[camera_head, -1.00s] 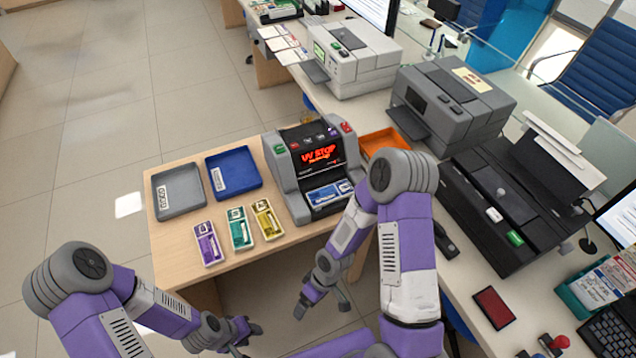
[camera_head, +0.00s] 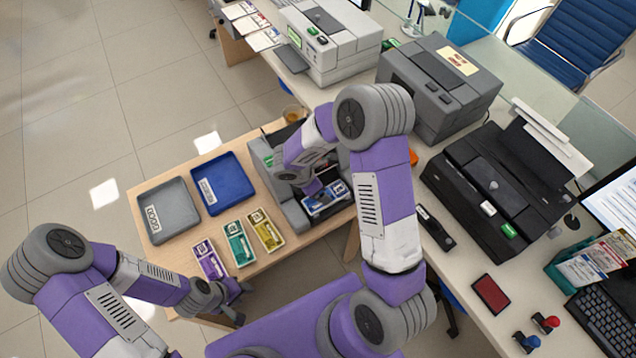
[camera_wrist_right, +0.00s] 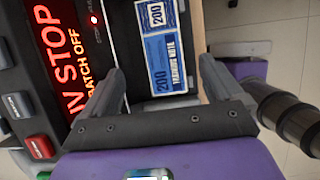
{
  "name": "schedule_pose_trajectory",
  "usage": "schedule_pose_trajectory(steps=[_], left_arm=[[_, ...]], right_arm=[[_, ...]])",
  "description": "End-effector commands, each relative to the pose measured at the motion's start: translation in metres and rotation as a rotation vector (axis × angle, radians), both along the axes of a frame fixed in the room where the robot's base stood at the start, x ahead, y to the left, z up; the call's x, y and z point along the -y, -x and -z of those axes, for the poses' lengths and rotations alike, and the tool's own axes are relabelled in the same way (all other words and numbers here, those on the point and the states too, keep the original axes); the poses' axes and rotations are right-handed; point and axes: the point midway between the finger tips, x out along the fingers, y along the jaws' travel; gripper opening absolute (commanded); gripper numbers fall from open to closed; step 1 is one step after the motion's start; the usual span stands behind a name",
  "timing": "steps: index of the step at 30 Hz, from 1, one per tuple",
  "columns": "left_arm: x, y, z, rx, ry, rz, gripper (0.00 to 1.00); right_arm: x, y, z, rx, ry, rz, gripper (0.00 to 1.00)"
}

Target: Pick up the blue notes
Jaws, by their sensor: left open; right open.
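The blue notes (camera_head: 322,201) lie in the front slot of the grey note-counting machine (camera_head: 289,208). In the right wrist view the blue notes (camera_wrist_right: 163,48) show a "200" print and lie ahead of the fingers. My right gripper (camera_wrist_right: 162,70) is open, its two fingers spread to either side of the notes. I cannot tell whether the fingers touch them. In the head view my right forearm hides much of the machine. My left gripper (camera_head: 240,305) is open and empty, low by the desk's front edge, near the purple note tray (camera_head: 210,262).
A grey tray (camera_head: 164,211) and a blue tray (camera_head: 222,183) stand on the wooden desk. A teal note tray (camera_head: 239,246) and a yellow one (camera_head: 266,232) stand in front. In the wrist view the machine's red lit display (camera_wrist_right: 60,55) is close to the left finger.

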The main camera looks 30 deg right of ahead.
Motion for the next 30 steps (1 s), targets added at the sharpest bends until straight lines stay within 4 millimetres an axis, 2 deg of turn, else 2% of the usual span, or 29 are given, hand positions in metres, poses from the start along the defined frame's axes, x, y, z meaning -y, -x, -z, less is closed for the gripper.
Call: schedule_pose_trajectory(steps=[15,18,25,30], left_arm=[[0.000,0.000,0.009,-0.001,0.000,0.000,0.43],[0.000,0.000,0.010,-0.001,0.000,0.000,0.43],[0.000,0.000,0.009,-0.001,0.000,0.000,0.43],[0.000,0.000,0.009,0.000,0.000,0.000,0.43]], right_arm=[[0.022,-0.001,0.063,-0.004,-0.002,0.005,0.94],[0.024,-0.001,0.069,-0.003,-0.002,0.002,0.94],[0.025,-0.001,0.069,-0.001,-0.002,0.003,0.94],[0.025,-0.001,0.069,-0.001,-0.002,0.003,0.68]])
